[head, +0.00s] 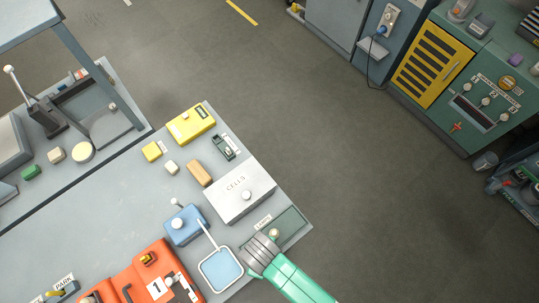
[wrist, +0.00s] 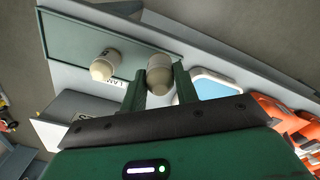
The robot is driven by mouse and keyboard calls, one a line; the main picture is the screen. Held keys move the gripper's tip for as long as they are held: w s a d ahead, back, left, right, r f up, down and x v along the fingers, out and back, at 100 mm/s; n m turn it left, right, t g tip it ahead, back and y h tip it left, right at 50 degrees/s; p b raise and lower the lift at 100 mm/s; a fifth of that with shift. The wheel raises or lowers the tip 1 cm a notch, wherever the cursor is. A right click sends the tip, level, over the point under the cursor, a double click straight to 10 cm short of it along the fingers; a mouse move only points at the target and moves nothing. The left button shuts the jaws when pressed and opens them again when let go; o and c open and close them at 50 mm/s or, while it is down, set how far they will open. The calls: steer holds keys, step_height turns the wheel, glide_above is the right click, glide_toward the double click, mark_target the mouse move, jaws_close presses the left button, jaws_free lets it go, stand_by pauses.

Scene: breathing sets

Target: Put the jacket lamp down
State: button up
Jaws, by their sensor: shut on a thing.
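My gripper (wrist: 160,82) is shut on a small cream and grey jacket lamp (wrist: 160,74), held between its two green fingers. A second, similar lamp (wrist: 104,65) stands apart from it on a green mat (wrist: 72,45) with a lamp label beside it. In the head view, my gripper (head: 257,250) is at the near right corner of the bench, by the green mat (head: 292,222). One lamp (head: 274,233) shows on the mat there. The held lamp is hidden in the head view. I cannot tell whether its base touches the mat.
A white CELLS box (head: 240,191) stands behind the mat. The bench edge is close on the right, with open floor beyond.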

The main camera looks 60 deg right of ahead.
steer(key=w, duration=0.1)
steer(key=w+d, duration=0.1)
steer(key=w, duration=0.1)
steer(key=shift+w+f, duration=0.1)
steer(key=shift+f, duration=0.05)
steer(key=shift+w+f, duration=0.15)
steer(key=shift+f, duration=0.75)
steer(key=shift+w+f, duration=0.1)
steer(key=shift+f, duration=0.8)
steer(key=shift+f, duration=0.1)
steer(key=o, duration=1.1)
step_height(320, 180, up, 12)
steer(key=p, duration=0.1)
